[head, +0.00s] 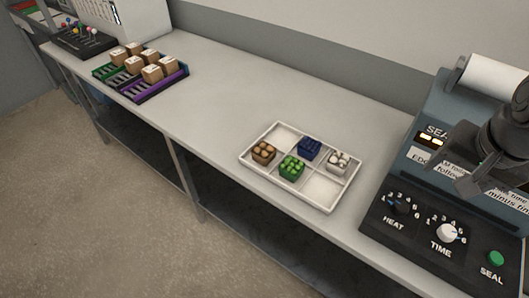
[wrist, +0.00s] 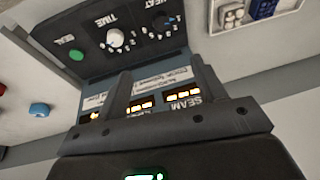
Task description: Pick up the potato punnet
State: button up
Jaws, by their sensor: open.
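The likely potato punnet (head: 263,152) is a small brown tub with round brown tops. It sits in the front left compartment of a white divided tray (head: 325,207) on the bench. My gripper (head: 458,175) is over the sealing machine at the right, well apart from the punnet. In the wrist view my gripper (wrist: 163,88) is open and its two fingers stand in front of the machine's panel, with nothing seen between them. The brown punnet is out of the wrist view, where only part of the tray (wrist: 222,29) shows.
The tray also holds a green punnet (head: 291,167), a blue punnet (head: 309,148) and a white punnet (head: 338,162). The sealing machine (head: 406,170), with knobs, stands right of the tray. Brown boxes (head: 152,74) sit in a rack at the far left. The bench between is clear.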

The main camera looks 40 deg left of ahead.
jog(key=w+a+g, duration=0.2)
jog(key=w+a, duration=0.5)
jog(key=a, duration=0.4)
jog(key=g+h, duration=0.1)
jog(key=g, duration=0.5)
send_near(265, 147)
jog(key=x, duration=1.1)
jog(key=shift+s+f, duration=0.1)
jog(key=shift+f, duration=0.05)
jog(key=shift+c, duration=0.4)
jog(key=c, duration=0.7)
